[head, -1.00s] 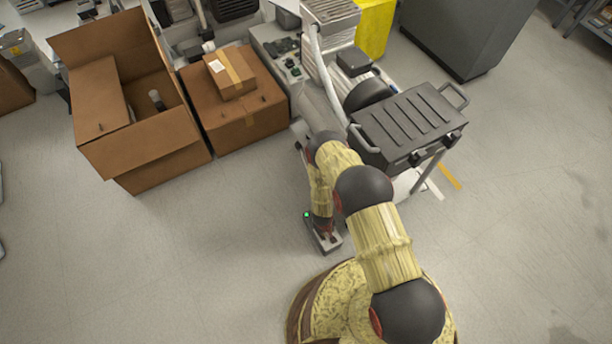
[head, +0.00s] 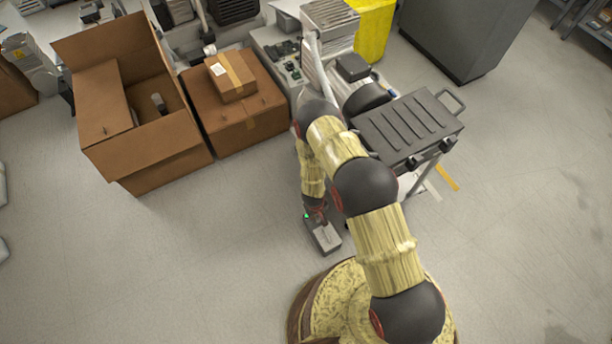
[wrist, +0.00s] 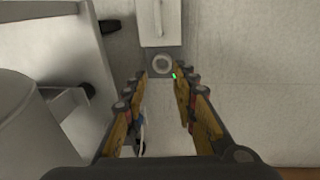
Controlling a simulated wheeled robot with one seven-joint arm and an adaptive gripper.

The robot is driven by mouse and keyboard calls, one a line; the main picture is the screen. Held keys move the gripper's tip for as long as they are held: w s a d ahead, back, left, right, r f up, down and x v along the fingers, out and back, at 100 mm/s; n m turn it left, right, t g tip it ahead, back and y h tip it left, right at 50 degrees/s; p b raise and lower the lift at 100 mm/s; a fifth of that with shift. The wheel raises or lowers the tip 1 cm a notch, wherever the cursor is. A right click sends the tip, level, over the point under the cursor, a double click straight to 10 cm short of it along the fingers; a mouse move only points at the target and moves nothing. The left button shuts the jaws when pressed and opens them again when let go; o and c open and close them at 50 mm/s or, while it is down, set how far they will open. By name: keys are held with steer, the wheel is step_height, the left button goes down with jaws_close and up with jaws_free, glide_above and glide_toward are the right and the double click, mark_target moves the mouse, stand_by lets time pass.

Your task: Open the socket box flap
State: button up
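The socket box (head: 324,237) is a small grey box low near the floor, with a green light on it. In the wrist view it lies ahead of the fingertips: a pale panel (wrist: 160,22) with a slot-like mark, and a round socket (wrist: 162,64) below it. I cannot tell for certain whether the pale panel is the flap. My gripper (wrist: 163,80) is open and empty, its fingertips on either side of the line to the socket, with the green light by the right tip. In the head view my gripper (head: 316,211) is at the box's far end, partly hidden by my arm.
An open cardboard box (head: 150,150) and a closed one (head: 235,115) stand at left. A pale cylinder (wrist: 35,125) is close at left in the wrist view. Floor at right is free.

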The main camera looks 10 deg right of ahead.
steer(key=w+a+r, duration=0.1)
steer(key=w+r, duration=0.4)
steer(key=r, duration=0.4)
steer(key=w+a+r+t+y, duration=0.1)
steer(key=w+a+r, duration=0.1)
steer(key=w+r, duration=0.3)
steer(key=shift+a+r+m+y+p, duration=0.25)
steer(key=shift+r+m+y+p, duration=0.05)
steer(key=shift+r, duration=1.95)
